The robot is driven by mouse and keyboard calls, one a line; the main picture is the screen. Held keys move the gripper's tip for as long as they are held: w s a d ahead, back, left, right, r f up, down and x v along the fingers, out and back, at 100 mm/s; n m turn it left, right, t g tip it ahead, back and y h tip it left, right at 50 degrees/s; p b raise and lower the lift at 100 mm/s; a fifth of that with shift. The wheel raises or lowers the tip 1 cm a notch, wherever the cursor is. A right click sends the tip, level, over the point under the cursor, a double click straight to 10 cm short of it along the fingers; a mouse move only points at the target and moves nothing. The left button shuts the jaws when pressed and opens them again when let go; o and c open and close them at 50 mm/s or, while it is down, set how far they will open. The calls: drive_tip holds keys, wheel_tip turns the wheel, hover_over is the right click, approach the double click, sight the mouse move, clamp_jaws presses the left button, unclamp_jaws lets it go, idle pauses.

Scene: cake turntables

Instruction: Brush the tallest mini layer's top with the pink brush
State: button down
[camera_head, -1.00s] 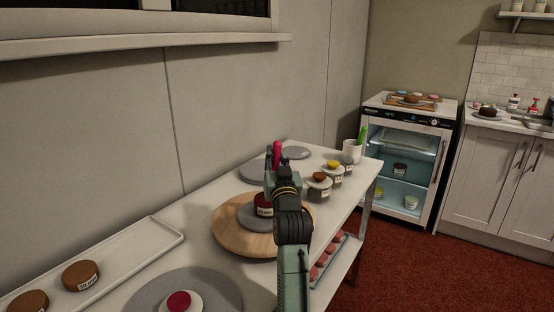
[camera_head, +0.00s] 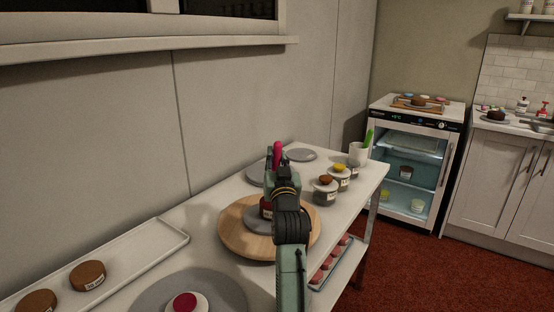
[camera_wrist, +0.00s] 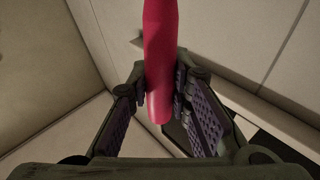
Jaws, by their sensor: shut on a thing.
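The pink brush (camera_head: 277,151) is held upright in my gripper (camera_head: 273,166), above the table. Its pink handle (camera_wrist: 160,50) stands between the fingers in the wrist view; its bristles cannot be made out. A dark red mini layer (camera_head: 265,210) with a label sits on a grey disc on the wooden turntable (camera_head: 232,236), partly hidden behind my arm. Two brown mini layers, one nearer (camera_head: 37,301) and one farther (camera_head: 88,274), are on the white tray (camera_head: 170,240). Which layer is tallest is hard to tell.
A red-topped item (camera_head: 186,302) sits on a grey round board (camera_head: 228,290) in front. Grey discs (camera_head: 300,154) lie at the far end. The wall bounds the left.

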wheel_tip(320, 180, up, 7)
drive_tip(key=p, duration=0.4)
drive_tip(key=shift+f, duration=0.35)
idle(0.3)
drive_tip(key=shift+n+g, duration=0.5)
drive_tip(key=shift+n, duration=0.1)
drive_tip(key=shift+w+a+f+b, duration=0.1)
drive_tip(key=shift+a+f+b, duration=0.2)
drive_tip(key=shift+f, duration=0.7)
drive_tip(key=shift+w+a+f+b, duration=0.1)
drive_tip(key=shift+f+b, duration=0.3)
drive_tip(key=shift+f, duration=0.55)
drive_tip(key=shift+w+a+f+b, duration=0.1)
drive_tip(key=shift+a+f+b, duration=0.2)
drive_tip(key=shift+f, duration=0.7)
drive_tip(key=shift+d, duration=0.1)
drive_tip(key=c, duration=2)
unclamp_jaws()
drive_tip(key=shift+c, duration=0.2)
clamp_jaws()
